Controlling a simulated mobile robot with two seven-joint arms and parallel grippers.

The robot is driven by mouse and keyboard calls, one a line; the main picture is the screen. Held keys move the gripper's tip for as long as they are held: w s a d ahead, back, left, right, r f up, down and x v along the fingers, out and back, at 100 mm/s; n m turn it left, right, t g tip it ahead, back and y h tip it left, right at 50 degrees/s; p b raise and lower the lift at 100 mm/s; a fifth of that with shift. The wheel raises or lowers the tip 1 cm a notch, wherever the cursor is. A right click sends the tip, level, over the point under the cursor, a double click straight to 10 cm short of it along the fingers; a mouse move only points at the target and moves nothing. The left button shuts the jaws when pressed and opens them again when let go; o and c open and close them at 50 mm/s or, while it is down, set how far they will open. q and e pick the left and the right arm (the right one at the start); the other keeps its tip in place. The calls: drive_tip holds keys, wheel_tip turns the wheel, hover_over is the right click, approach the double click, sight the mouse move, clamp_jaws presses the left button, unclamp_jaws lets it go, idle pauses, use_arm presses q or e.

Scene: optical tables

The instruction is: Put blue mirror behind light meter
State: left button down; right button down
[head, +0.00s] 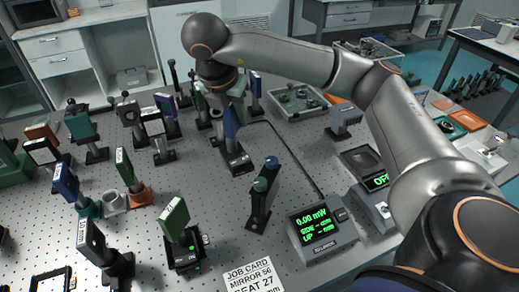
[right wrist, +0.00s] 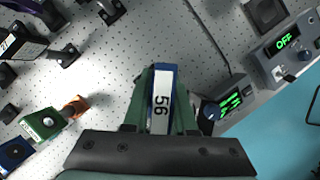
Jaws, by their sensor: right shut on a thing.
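The blue mirror (head: 232,122) is held upright by my right gripper (head: 228,98) in the upper middle of the head view. In the right wrist view the blue mirror (right wrist: 162,98), with a white label reading 56, sits between the green fingers of my right gripper (right wrist: 161,115), which is shut on it. The light meter (head: 322,227), a grey box with a green 0.00 mW display, stands nearer the camera and to the right; it also shows in the right wrist view (right wrist: 227,104). I cannot tell whether the mirror's foot touches the table. My left gripper is not in view.
A job card (head: 250,275) reads MIRROR 56. A two-knobbed post mount (head: 262,195) stands left of the meter. A second box (head: 372,185) with an OFF display stands behind it to the right. Several mounted optics, including a green one (head: 175,218), fill the left of the perforated table.

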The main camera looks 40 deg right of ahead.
drive_tip(key=shift+w+d+f, duration=0.1)
drive_tip(key=shift+d, duration=0.2)
drive_tip(key=w+d+f+b, duration=0.1)
drive_tip(key=w+d+f, duration=0.3)
drive_tip(key=d+f, duration=0.8)
drive_tip(key=shift+w+d+f+m, duration=0.15)
drive_tip(key=shift+d+f+m, duration=0.2)
drive_tip(key=shift+d, duration=0.15)
drive_tip(key=c, duration=0.7)
unclamp_jaws()
drive_tip(key=shift+f, duration=0.1)
